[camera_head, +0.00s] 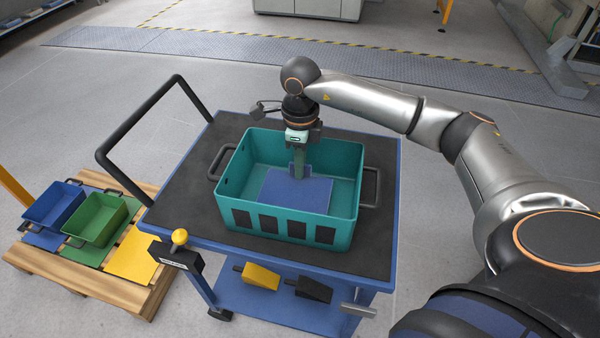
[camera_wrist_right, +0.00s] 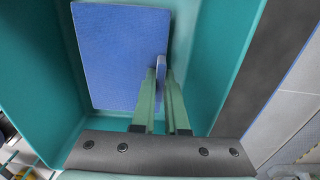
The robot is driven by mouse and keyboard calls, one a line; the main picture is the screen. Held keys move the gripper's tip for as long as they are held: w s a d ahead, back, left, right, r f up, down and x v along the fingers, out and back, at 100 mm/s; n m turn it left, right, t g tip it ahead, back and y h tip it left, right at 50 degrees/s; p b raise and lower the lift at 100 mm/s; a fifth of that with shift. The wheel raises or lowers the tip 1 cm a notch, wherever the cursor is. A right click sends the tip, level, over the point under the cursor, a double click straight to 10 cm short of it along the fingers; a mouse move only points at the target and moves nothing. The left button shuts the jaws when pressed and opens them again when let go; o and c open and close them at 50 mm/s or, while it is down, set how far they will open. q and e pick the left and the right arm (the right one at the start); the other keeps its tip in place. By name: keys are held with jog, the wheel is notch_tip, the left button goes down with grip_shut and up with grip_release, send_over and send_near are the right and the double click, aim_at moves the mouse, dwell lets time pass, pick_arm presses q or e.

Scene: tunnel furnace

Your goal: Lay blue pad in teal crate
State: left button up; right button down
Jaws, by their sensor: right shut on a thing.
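The teal crate (camera_head: 345,205) stands on the dark top of a blue cart, open side up. The blue pad (camera_head: 280,190) is inside the crate, below its rim, and looks flat. My right gripper (camera_head: 298,174) reaches down into the crate and is shut on the upright tab of the pad. In the right wrist view the pad (camera_wrist_right: 120,50) lies beside the green fingers (camera_wrist_right: 161,75), which pinch its tab. I cannot tell whether the pad touches the crate floor. My left gripper is not in view.
The cart top (camera_head: 190,200) is clear around the crate. A black push handle (camera_head: 125,130) rises at its left. A pallet (camera_head: 85,280) at the left holds a blue bin (camera_head: 52,205), a green bin (camera_head: 95,220) and a yellow panel (camera_head: 131,255). Wedges lie on the lower shelf.

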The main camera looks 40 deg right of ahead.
notch_tip(320, 180, down, 2)
jog(key=shift+f, duration=0.25)
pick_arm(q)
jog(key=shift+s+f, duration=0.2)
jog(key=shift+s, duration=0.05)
pick_arm(e)
jog(key=shift+f, duration=0.2)
jog(key=c, duration=0.9)
grip_release()
jog(key=shift+c, duration=0.2)
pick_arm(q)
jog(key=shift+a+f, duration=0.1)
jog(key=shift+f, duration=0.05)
